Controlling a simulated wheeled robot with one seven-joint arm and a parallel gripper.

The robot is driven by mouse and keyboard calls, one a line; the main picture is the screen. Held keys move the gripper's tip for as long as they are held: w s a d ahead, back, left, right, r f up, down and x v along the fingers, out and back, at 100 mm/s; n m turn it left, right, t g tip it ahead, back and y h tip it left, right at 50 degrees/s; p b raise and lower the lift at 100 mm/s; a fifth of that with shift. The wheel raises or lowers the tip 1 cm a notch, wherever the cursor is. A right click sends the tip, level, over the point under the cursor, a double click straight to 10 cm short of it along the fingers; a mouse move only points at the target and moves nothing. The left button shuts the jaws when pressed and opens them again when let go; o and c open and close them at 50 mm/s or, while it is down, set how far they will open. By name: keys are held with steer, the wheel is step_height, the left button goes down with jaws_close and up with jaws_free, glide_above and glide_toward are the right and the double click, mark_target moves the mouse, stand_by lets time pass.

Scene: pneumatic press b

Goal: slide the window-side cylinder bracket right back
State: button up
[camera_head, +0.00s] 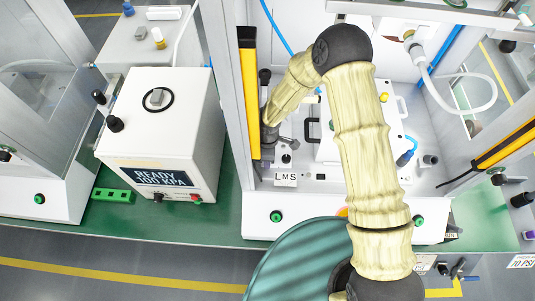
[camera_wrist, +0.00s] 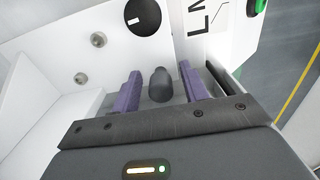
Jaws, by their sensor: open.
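In the wrist view a dark grey rounded knob (camera_wrist: 160,88) stands between the two purple finger pads of my gripper (camera_wrist: 159,84). Gaps show between it and both pads, so my gripper is open around it and not clamped. The knob rises from a pale grey metal part, which looks like the cylinder bracket; most of that part is hidden by my gripper. In the head view my gripper (camera_head: 270,134) is down inside the press frame, beside the yellow-striped left post. The bracket is too small and covered to make out clearly there.
The yellow and black post (camera_head: 249,95) stands close on the left of my gripper. A small black knob (camera_head: 286,158) and an LMS label (camera_head: 286,179) are just in front of it. A white block with a black handle (camera_head: 312,130) stands to the right. A READY display box (camera_head: 160,176) is outside, left.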

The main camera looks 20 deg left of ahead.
jaws_close()
steer(key=shift+s+a+f+b, duration=0.1)
steer(key=shift+a+b, duration=0.35)
steer(key=shift+b, duration=0.1)
steer(key=shift+s+a+r, duration=0.1)
steer(key=shift+a+r, duration=0.1)
jaws_free()
